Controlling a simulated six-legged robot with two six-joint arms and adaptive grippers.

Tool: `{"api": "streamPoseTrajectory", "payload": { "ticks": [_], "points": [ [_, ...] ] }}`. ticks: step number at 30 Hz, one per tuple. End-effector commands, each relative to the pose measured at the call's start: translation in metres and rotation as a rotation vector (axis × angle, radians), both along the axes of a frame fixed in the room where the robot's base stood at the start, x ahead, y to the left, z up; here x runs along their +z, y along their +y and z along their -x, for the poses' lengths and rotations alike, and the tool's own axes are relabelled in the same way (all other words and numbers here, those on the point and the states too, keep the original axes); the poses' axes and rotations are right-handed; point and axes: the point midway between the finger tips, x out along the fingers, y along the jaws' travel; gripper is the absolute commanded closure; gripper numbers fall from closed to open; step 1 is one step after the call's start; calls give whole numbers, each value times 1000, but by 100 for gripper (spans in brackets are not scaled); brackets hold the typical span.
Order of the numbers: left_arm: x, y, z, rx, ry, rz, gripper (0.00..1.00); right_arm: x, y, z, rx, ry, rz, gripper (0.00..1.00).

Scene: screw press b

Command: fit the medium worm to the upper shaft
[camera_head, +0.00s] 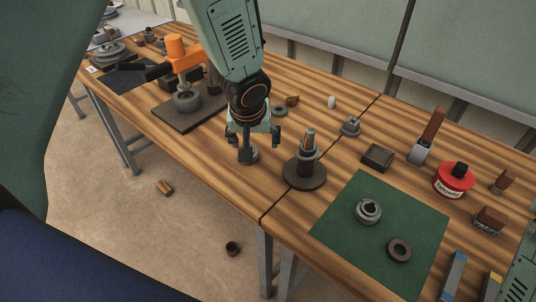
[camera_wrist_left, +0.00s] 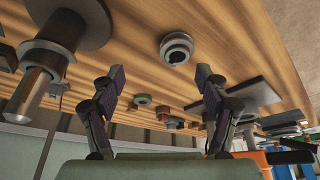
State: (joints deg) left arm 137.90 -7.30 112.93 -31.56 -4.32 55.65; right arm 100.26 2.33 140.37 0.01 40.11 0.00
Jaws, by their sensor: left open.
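My left gripper (camera_head: 253,138) points down over the table, its two fingers apart. A small grey round part (camera_head: 249,156) sits on the wood below it; it also shows in the left wrist view (camera_wrist_left: 176,49) as a stepped ring with a dark bore, beyond the open fingertips (camera_wrist_left: 160,76) and not touched. A stepped upright shaft (camera_head: 308,143) stands on a dark round base (camera_head: 305,176) right of the gripper. Another grey, worm-like part (camera_head: 368,211) lies on the green mat. I cannot tell which part is the medium worm. My right gripper is out of view.
The green mat (camera_head: 340,238) also holds a dark ring (camera_head: 399,250). A red tin (camera_head: 453,181), a brush (camera_head: 428,136) and a small dark box (camera_head: 377,157) stand to the right. An orange press (camera_head: 184,54) on a dark plate stands left. A seam crosses the table near the shaft.

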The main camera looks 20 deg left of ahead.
Motion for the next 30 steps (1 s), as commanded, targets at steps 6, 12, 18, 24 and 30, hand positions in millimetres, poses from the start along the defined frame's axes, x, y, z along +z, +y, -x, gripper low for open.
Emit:
{"api": "streamPoseTrajectory", "payload": {
  "ticks": [6,12,18,24,30],
  "points": [
    [5,22,1,148,7,-37,25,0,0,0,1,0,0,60],
    [5,35,9,265,14,-38,25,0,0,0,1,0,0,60],
    [-3,36,7,303,10,-25,25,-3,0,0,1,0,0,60],
    [-24,38,-1,299,10,-25,25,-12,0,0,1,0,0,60],
    [-49,39,-12,297,12,-26,25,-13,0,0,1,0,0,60]
  ]
}}
